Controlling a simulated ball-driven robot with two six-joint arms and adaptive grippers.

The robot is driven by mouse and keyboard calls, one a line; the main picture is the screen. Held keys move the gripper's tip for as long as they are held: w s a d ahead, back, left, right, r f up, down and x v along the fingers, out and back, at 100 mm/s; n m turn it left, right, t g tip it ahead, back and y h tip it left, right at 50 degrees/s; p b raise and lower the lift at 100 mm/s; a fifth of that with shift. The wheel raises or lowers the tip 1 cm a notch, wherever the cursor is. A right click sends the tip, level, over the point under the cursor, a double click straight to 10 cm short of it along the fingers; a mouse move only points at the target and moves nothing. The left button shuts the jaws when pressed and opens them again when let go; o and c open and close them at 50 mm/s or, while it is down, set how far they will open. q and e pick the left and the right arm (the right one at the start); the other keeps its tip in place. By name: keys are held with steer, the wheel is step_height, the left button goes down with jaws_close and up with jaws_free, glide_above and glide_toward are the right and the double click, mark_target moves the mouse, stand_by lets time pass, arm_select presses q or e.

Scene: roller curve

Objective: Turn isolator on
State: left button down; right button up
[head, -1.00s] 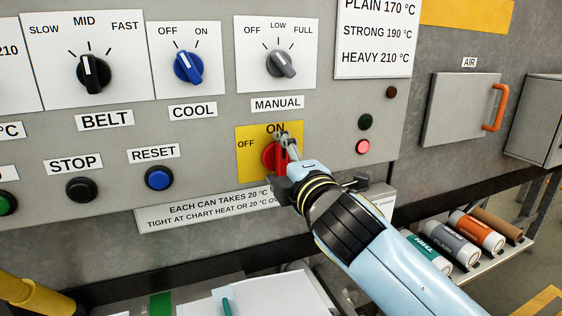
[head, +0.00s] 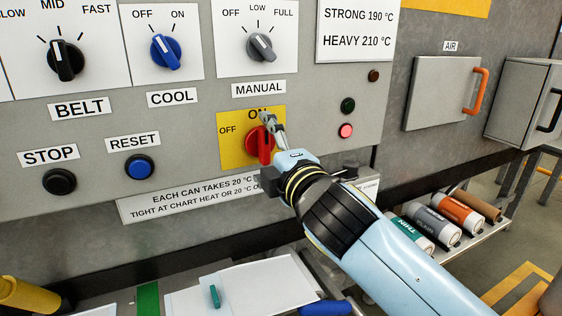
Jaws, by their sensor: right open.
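The isolator is a red rotary knob (head: 263,148) on a yellow plate (head: 231,151) in the head view. OFF is printed at the plate's left and ON at its top. The knob's grip looks about upright, toward ON, though its upper part is partly hidden. My right gripper (head: 271,123) is open, with its fingers in front of the knob's upper right side and the ON mark. I cannot tell whether they touch the knob. My left gripper is not in view.
Above are the manual knob (head: 261,46) and the blue cool knob (head: 166,51). A red lamp (head: 345,131) looks lit below a dark green one (head: 348,105). Cans (head: 433,226) lie on a rack at right. White sheets (head: 240,285) lie below the panel.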

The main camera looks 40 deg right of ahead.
steer(key=v, duration=1)
steer(key=shift+s, duration=0.15)
steer(key=shift+a, duration=0.15)
step_height(320, 180, down, 23)
steer(key=w+g+y+b, duration=0.1)
steer(key=w+g+b, duration=0.15)
steer(key=b, duration=0.45)
steer(key=s+f+m+g+y+b, duration=0.1)
steer(key=s+f+m+g+b, duration=0.2)
steer(key=f, duration=1)
steer(key=s+f+m+g+b, duration=0.1)
steer(key=s+f+g, duration=0.25)
steer(key=f, duration=0.85)
steer(key=s+d+f+m+g+b, duration=0.2)
steer(key=s+f+m+g, duration=0.15)
steer(key=s+f, duration=1.15)
steer(key=s+f+m+g, duration=0.2)
steer(key=s+f+m, duration=0.1)
steer(key=s, duration=0.5)
steer(key=s+f+m+g+y, duration=0.1)
steer(key=s+f+m, duration=0.3)
steer(key=s, duration=0.5)
steer(key=shift+d+f+g+b, duration=0.45)
steer(key=shift+f+g, duration=0.2)
steer(key=shift+f, duration=0.1)
